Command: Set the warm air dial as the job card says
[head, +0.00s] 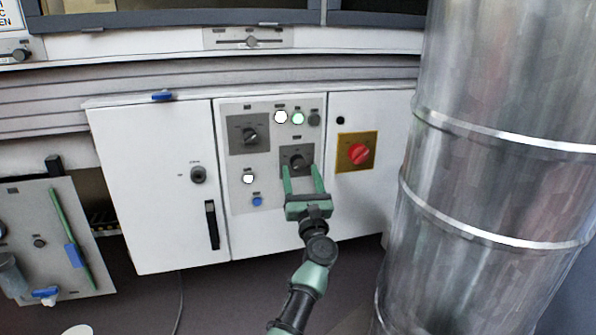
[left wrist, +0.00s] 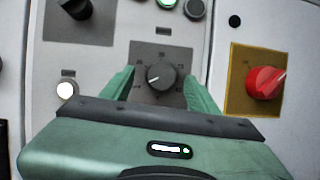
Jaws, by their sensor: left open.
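A dark round dial (head: 297,159) on a grey square plate sits low in the middle of the white cabinet's control panel. It also shows in the left wrist view (left wrist: 161,76), with a pale pointer mark toward its lower left and small marks around it. My left gripper (head: 302,169) is open, its green fingers pointing at this dial, one on each side. In the left wrist view the fingers flank the knob; I cannot tell whether they touch it. A second dark dial (head: 250,135) is above left. The labels are too small to read, and no job card can be made out.
A red rotary switch (head: 359,153) on a yellow plate is just right of the dial. Lit lamps (head: 281,117) and a blue button (head: 257,201) are nearby. A large metal duct (head: 490,180) fills the right side. A tool board (head: 45,240) stands at left.

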